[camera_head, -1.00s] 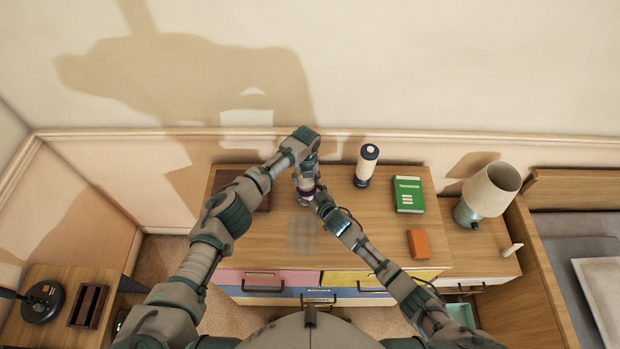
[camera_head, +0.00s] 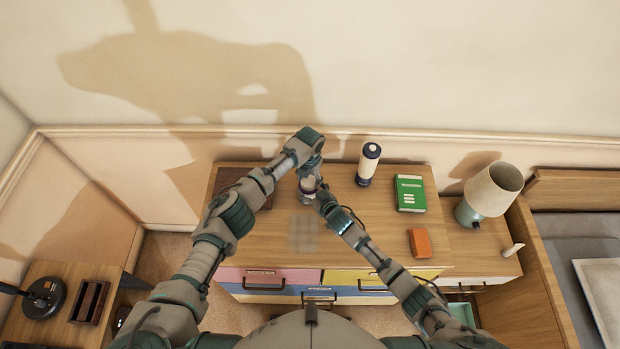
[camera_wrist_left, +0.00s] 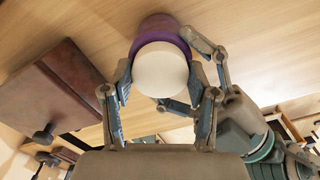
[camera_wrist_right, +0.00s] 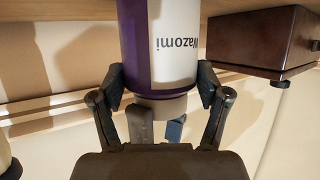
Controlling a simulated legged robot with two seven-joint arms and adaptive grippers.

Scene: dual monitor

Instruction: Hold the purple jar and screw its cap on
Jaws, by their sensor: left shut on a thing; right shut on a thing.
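The purple jar (camera_wrist_right: 134,45) has a white label with upside-down lettering and stands on the dresser top; its purple rim also shows in the left wrist view (camera_wrist_left: 158,22). The round cream cap (camera_wrist_left: 162,72) sits at the jar's mouth; whether it is threaded on cannot be told. My left gripper (camera_wrist_left: 161,82) is shut on the cap, one finger on each side. My right gripper (camera_wrist_right: 160,85) is shut around the jar's body near the mouth. In the head view, my left gripper (camera_head: 309,172) and right gripper (camera_head: 320,197) meet at the jar, largely hiding it.
A dark brown box (camera_wrist_left: 52,85) lies to the left on the dresser (camera_head: 270,235). A cream bottle with dark ends (camera_head: 367,164), a green book (camera_head: 409,193) and an orange block (camera_head: 422,242) stand to the right. A lamp (camera_head: 490,192) is further right.

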